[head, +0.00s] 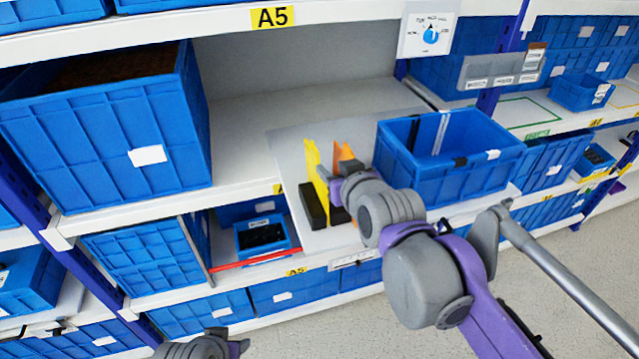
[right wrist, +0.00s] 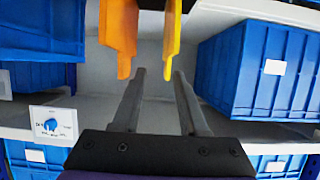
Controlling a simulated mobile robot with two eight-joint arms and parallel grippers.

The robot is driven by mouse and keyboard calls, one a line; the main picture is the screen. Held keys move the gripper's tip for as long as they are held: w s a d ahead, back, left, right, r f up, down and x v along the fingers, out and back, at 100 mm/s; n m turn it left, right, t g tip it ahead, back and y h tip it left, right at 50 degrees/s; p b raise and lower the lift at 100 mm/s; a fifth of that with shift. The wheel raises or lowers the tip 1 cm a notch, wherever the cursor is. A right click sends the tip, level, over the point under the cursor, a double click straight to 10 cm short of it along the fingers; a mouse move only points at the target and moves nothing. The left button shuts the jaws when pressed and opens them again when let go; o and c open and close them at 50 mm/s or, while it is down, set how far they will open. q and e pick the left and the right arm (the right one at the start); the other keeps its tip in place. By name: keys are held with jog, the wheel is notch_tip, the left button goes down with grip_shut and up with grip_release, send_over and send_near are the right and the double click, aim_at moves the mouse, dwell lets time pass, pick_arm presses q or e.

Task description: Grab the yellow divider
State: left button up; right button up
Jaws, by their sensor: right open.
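The yellow divider (head: 314,165) stands upright as a thin plate on a light board on the A5 shelf. My right gripper (head: 324,174) is at the divider's right side, partly covering it. In the right wrist view, the right gripper (right wrist: 159,73) is open, and the lower end of the yellow divider (right wrist: 171,45) shows between the fingertips, nearer the right finger. I cannot tell whether they touch. An orange divider (head: 345,155) stands just right of the yellow one; in the wrist view the orange divider (right wrist: 118,38) is outside the left finger. My left gripper (head: 215,345) shows only partly at the bottom edge.
A black block (head: 312,206) lies at the board's front. An open blue bin (head: 440,178) stands right of the dividers, and a large blue bin (head: 110,135) is at left. A dial card (head: 428,35) hangs above. The shelf between (head: 235,160) is clear.

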aim_at(318, 161)
jog(key=x, duration=0.8)
jog(key=shift+w+a+f, duration=0.15)
jog(key=shift+a+f, duration=0.15)
jog(key=shift+a, duration=0.15)
grip_shut()
dwell(1.0)
